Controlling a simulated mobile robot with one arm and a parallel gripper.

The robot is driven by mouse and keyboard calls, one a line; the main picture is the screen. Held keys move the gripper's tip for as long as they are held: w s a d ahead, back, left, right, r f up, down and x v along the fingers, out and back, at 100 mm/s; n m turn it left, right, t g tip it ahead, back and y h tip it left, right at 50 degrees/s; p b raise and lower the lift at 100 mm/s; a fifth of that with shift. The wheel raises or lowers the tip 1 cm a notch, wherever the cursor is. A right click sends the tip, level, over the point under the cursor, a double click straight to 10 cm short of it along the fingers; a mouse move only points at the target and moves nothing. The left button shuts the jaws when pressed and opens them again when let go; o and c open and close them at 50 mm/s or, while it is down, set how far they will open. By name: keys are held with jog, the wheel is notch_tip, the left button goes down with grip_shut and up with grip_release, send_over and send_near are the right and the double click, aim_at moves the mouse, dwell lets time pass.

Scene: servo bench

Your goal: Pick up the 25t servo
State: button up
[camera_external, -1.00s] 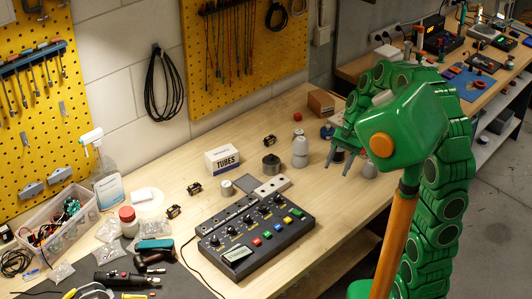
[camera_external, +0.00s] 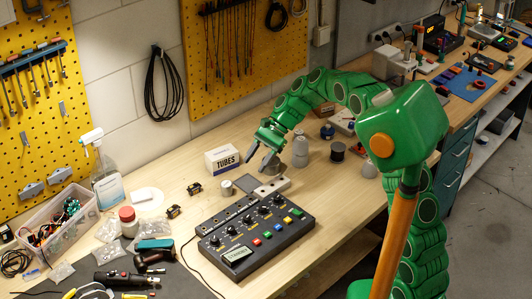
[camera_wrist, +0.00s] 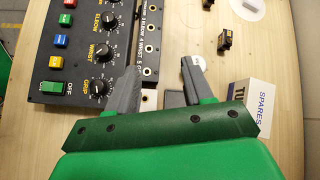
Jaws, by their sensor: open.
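Two small dark servos with amber parts lie on the wooden bench in the external view: one servo (camera_external: 195,188) near the tubes box and another servo (camera_external: 173,212) further left. Both also show in the wrist view, one at upper right (camera_wrist: 224,40) and one at the top edge (camera_wrist: 250,7). I cannot tell which is the 25t servo. My gripper (camera_external: 259,163) points down behind the console, right of both servos. In the wrist view my gripper (camera_wrist: 159,68) has its two grey fingers apart, with no servo between them.
The black control console (camera_external: 255,233) with knobs and coloured buttons stands close in front of my gripper. A white tubes box (camera_external: 222,159) stands just left of it. A grey pad (camera_external: 246,183) lies near the console. A grey bottle (camera_external: 300,150) stands to the right.

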jog(key=s+a+f+m+g+y, duration=0.1)
jog(key=a+f, duration=0.1)
jog(key=a, duration=0.4)
jog(key=a+f+g, duration=0.1)
jog(key=a+f, duration=0.2)
jog(key=a, duration=0.4)
jog(key=m+g, duration=0.1)
jog(key=g, duration=0.1)
send_near(173, 208)
jog(key=shift+s+f+y, duration=0.3)
jog(key=shift+s+f, duration=0.05)
jog(key=shift+s, duration=0.3)
jog(key=shift+s+a+f, duration=0.3)
jog(key=shift+a+f, duration=0.05)
jog(key=shift+a, duration=0.25)
jog(key=shift+x, duration=3.8)
grip_shut()
